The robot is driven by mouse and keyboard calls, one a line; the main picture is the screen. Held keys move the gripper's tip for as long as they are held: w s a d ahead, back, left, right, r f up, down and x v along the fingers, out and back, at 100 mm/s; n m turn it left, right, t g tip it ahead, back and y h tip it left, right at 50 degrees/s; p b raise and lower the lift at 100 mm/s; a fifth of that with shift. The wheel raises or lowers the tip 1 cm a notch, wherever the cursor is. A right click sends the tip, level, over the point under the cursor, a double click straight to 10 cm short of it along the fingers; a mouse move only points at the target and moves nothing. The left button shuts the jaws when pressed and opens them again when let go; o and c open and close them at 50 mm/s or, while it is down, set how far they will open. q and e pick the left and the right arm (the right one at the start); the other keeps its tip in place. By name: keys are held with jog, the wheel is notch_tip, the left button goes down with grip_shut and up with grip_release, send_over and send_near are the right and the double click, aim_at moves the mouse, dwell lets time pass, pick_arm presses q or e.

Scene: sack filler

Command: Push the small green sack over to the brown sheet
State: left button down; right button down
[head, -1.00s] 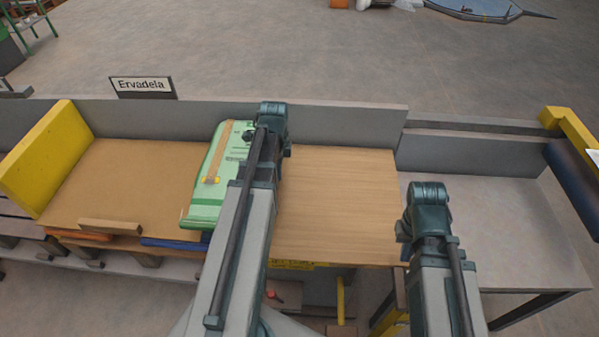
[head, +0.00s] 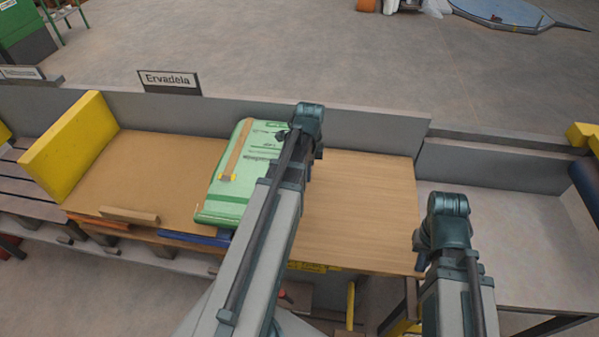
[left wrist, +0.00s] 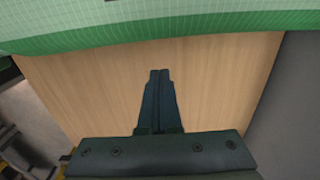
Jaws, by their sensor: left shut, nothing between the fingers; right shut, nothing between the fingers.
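The small green sack (head: 232,190) lies flat, tan strip and yellow tag up, at the right end of the brown sheet (head: 165,165). How much of it lies over the sheet I cannot tell. My left arm covers its right side in the head view. My left gripper (left wrist: 160,72) is shut and empty over the bare wood, to the right of the sack. In the left wrist view the sack's edge (left wrist: 150,38) crosses the top, with wood showing between it and the fingertips. My right gripper (head: 420,262) is shut and empty near the wood's front right corner, mostly hidden by its arm.
A yellow block (head: 68,147) stands at the sheet's left end. A low wooden bar (head: 130,215) lies at its front edge. A grey wall (head: 375,138) runs behind, with a sign (head: 170,80) reading "Ervadela". Bare wood (head: 360,205) is clear to the right.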

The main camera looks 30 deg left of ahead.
notch_tip(320, 180, up, 10)
jog(key=p, duration=0.8)
jog(key=shift+f, duration=0.2)
